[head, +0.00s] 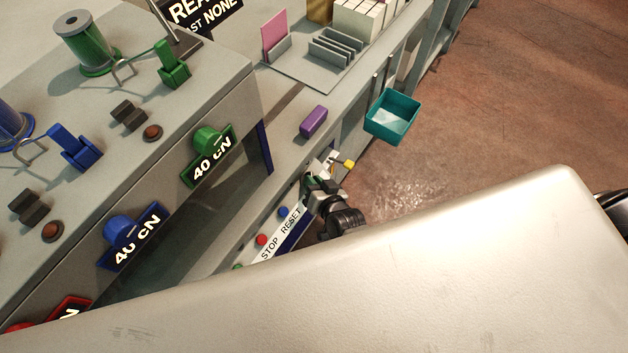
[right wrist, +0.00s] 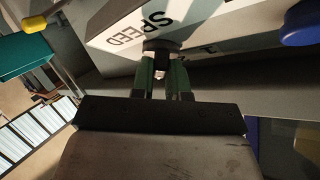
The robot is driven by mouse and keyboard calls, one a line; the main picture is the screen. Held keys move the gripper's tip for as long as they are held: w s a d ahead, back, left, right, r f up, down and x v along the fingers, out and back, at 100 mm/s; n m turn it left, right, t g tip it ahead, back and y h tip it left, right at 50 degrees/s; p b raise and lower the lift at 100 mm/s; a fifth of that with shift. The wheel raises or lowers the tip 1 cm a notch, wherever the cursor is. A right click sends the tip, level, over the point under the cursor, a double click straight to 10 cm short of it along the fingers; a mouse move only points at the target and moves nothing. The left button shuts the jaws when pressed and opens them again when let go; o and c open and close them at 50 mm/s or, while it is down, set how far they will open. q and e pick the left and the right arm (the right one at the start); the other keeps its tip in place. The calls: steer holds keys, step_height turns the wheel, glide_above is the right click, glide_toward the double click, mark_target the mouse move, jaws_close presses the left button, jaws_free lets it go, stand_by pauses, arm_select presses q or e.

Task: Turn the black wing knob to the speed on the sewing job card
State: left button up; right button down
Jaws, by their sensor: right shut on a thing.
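In the right wrist view the black wing knob (right wrist: 160,46) sits on a pale panel, by the word SPEED. My right gripper (right wrist: 162,72) is shut on the knob, with one green-padded finger on each side. In the head view my right gripper (head: 313,180) is at the front of the bench, above the STOP and RESET label, and hides the knob. The knob's pointer and the speed marks cannot be read. A pink card (head: 274,36) stands in a grey holder at the back; no writing on it is readable. My left gripper is not in view.
A yellow-tipped part (head: 349,163) and a teal bin (head: 393,117) are close by my right gripper. A purple block (head: 313,121) lies on the bench edge. Blue (head: 284,212) and red (head: 261,240) buttons sit beside the label. Tension dials reading 40 CN are at the left.

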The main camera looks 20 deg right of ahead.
steer(key=shift+w+r, duration=0.2)
steer(key=c, duration=1.1)
jaws_free()
steer(key=shift+f, duration=0.15)
steer(key=shift+s, duration=0.15)
steer(key=shift+s+d, duration=0.1)
steer(key=shift+s, duration=0.2)
steer(key=v, duration=1)
